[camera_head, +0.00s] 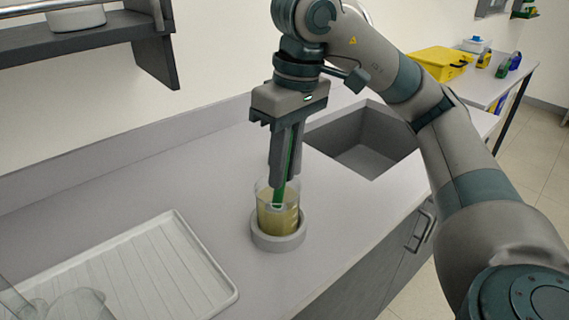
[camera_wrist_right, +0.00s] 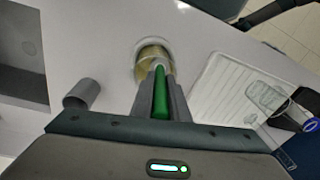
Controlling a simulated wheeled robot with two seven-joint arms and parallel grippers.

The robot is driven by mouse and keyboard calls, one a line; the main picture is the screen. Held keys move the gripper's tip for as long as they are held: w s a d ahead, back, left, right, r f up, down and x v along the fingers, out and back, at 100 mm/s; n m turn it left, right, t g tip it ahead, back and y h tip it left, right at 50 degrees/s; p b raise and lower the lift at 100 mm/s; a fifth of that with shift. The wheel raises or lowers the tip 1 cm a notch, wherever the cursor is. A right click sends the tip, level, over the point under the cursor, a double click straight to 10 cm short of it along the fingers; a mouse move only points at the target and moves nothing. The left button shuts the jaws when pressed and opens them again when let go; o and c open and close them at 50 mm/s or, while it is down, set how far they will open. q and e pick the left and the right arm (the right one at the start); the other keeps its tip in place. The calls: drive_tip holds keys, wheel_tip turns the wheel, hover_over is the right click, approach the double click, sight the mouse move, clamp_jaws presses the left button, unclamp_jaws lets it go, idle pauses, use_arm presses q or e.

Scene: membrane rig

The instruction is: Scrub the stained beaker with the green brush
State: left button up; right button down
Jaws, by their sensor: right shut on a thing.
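The beaker (camera_head: 278,217) is clear glass with a yellow-brown stain and stands upright in a round grey ring holder (camera_head: 278,241) on the counter. My right gripper (camera_head: 285,183) is above it, pointing down, shut on the green brush (camera_head: 280,190). The lower end of the brush is inside the beaker's mouth; whether it touches the glass I cannot tell. In the right wrist view the brush (camera_wrist_right: 160,95) lies between the fingers, and the beaker (camera_wrist_right: 153,58) shows beyond them, partly covered.
A white ribbed tray (camera_head: 190,260) lies left of the beaker, with clear glassware (camera_head: 78,303) at its near end. A sink (camera_head: 365,145) is at the right. A grey cylinder (camera_wrist_right: 82,94) stands near the gripper. A shelf (camera_head: 100,35) hangs upper left.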

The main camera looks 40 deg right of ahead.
use_arm(q)
drive_tip(key=shift+s+r, duration=0.1)
drive_tip(key=shift+s, duration=0.05)
use_arm(e)
drive_tip(key=shift+r, duration=0.15)
use_arm(q)
wheel_tip(320, 180, up, 3)
drive_tip(key=p, duration=0.3)
use_arm(e)
wheel_tip(320, 180, up, 4)
drive_tip(key=shift+f, duration=0.25)
use_arm(q)
drive_tip(key=shift+f+b, duration=1.7)
drive_tip(key=shift+f, duration=0.1)
use_arm(e)
drive_tip(key=shift+f, duration=1.95)
drive_tip(key=shift+w+d, duration=0.1)
